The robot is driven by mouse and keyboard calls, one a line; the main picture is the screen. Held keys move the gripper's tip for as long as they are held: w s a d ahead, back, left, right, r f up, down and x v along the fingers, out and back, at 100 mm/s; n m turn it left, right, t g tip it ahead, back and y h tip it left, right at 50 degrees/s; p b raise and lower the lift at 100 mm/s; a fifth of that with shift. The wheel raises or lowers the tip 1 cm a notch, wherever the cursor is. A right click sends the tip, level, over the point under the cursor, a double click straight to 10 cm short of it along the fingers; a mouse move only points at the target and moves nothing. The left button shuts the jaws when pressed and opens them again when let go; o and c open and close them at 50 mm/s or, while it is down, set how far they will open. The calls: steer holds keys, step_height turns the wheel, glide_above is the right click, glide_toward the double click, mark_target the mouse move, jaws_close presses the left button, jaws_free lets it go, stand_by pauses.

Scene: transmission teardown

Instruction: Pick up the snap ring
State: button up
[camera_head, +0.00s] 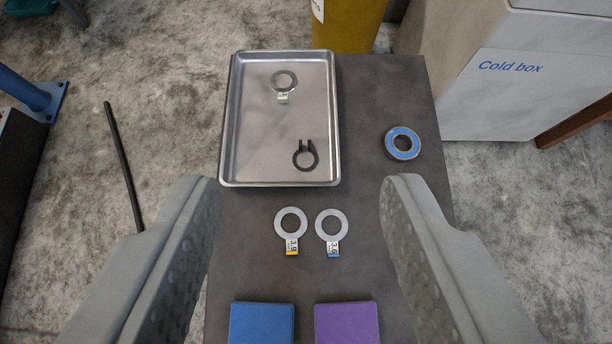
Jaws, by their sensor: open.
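The snap ring (306,159) is a small black open ring with two short ends pointing up. It lies in the lower right part of a shallow metal tray (229,120). My gripper (302,185) is open and empty. Its two grey fingers stand wide apart to the left and right in the lower half of the picture. The snap ring shows between and a little beyond the fingertips. How high the fingers are above the table cannot be told exactly.
A tagged washer (284,80) lies in the tray. Two tagged washers, one yellow-marked (291,222) and one blue-marked (332,226), lie on the dark table (385,80). A blue bearing (403,144) is at right. Blue (261,323) and purple (346,323) blocks are in front. A cold box (510,75) stands behind.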

steer(key=w+f+g, duration=0.3)
steer(key=w+f, duration=0.5)
steer(key=f, duration=0.3)
steer(key=g, duration=0.3)
glide_toward(305, 145)
steer(key=shift+s+a+f, duration=0.15)
steer(key=shift+a+f, duration=0.15)
steer(key=shift+f, duration=0.1)
steer(key=shift+w+d+x, duration=0.1)
steer(key=shift+d+x, duration=0.05)
steer(key=shift+x, duration=1.3)
steer(key=shift+w+d+x, duration=0.1)
steer(key=shift+w+x, duration=0.05)
steer(key=shift+x, duration=1.3)
steer(key=shift+r, duration=0.15)
jaws_close()
steer(key=shift+r, duration=0.1)
